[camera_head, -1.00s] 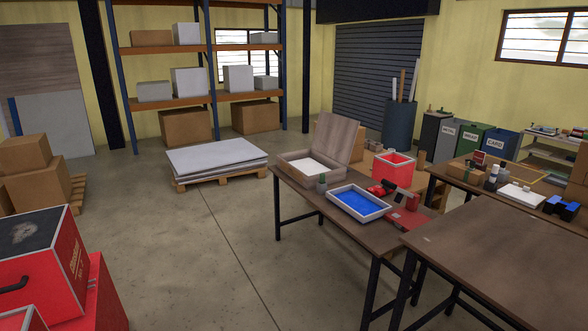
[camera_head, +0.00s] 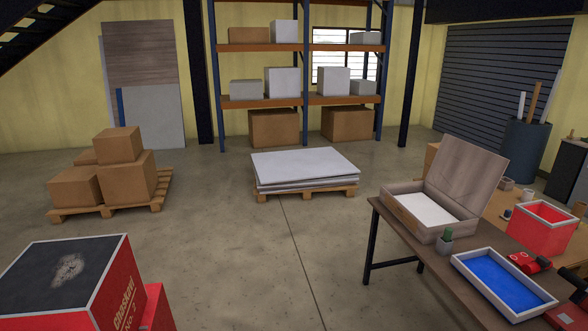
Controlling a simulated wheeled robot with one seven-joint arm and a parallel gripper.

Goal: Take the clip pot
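I cannot tell for sure which thing is the clip pot. A small grey pot (camera_head: 445,246) with a green top, perhaps a plant, stands on the brown table (camera_head: 400,236) at the right, between the open lightbox and the blue tray. Small cups (camera_head: 507,213) stand further back, too small to make out what they hold. The open wooden lightbox (camera_head: 413,213) has a white panel and a raised lid.
A blue tray (camera_head: 503,282), a red open box (camera_head: 541,228) and red tools (camera_head: 530,262) share the table side. A red cabinet (camera_head: 110,292) is at lower left. Pallets with white sheets (camera_head: 305,167) and cartons (camera_head: 127,175) stand behind. The middle floor is clear.

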